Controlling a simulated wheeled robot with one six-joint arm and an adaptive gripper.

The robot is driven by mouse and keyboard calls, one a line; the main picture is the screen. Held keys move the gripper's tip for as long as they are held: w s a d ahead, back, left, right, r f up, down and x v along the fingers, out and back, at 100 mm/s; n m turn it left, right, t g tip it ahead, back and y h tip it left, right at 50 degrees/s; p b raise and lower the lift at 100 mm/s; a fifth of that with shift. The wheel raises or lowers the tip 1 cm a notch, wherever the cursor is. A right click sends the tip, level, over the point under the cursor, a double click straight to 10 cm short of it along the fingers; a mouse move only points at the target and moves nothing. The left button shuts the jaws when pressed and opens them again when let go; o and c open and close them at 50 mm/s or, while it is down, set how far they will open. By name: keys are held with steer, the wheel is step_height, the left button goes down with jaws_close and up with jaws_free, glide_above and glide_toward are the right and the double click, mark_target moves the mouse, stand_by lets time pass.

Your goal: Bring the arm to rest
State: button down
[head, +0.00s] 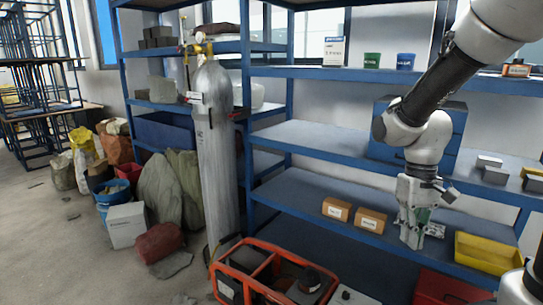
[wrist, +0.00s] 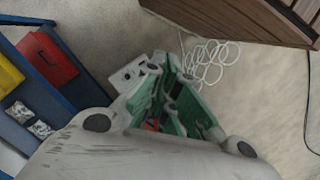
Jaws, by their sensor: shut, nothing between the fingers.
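My gripper (head: 411,240) hangs below my bent arm at the right of the head view, in front of the blue shelving. It points downward and appears close to the front of a shelf; I cannot tell the exact gap. In the wrist view my gripper (wrist: 172,92) shows green-lined fingers drawn together with nothing held between them.
Blue shelving (head: 330,71) carries two small orange-brown boxes (head: 371,220), a yellow bin (head: 487,252) and cups. The wrist view shows a white coil (wrist: 212,62) and a brown slatted surface (wrist: 250,20).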

steer(key=s+d+r+t, duration=0.2)
steer(key=s+r+t, duration=0.1)
steer(key=r, duration=0.3)
steer(key=s+d+r+m+t, duration=0.1)
steer(key=s+d+r+t, duration=0.1)
steer(key=s+r, duration=0.4)
steer(key=shift+s+d+r+t, duration=0.25)
steer(key=shift+r+t, duration=0.15)
steer(key=shift+t, duration=0.3)
